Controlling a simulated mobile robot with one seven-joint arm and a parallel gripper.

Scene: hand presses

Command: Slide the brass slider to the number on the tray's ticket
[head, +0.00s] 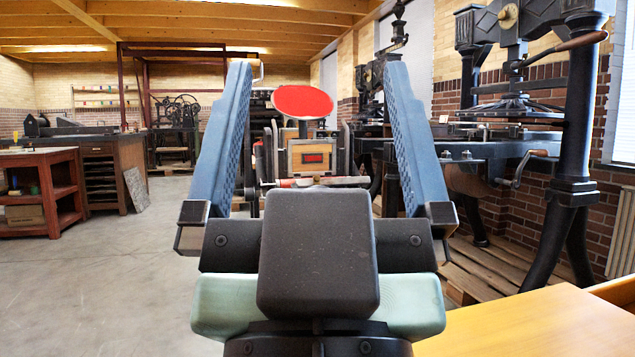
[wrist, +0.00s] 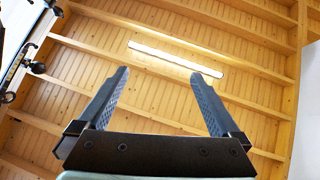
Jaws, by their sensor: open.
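My gripper (head: 315,95) is open and empty, held up in front of the head camera with its two blue fingers wide apart. In the wrist view my gripper (wrist: 157,85) points up at the ceiling with nothing between its fingers. The brass slider, the tray and its ticket do not show in either view. A corner of a yellow wooden table top (head: 545,325) shows at the bottom right of the head view, with a raised wooden edge at its right.
A black hand press (head: 573,130) stands at the right on wooden pallets. A red-disc press (head: 302,101) stands farther back, seen between the fingers. A red-brown bench (head: 65,185) and a cabinet (head: 105,165) are at the left. The grey floor (head: 130,270) at the left is clear.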

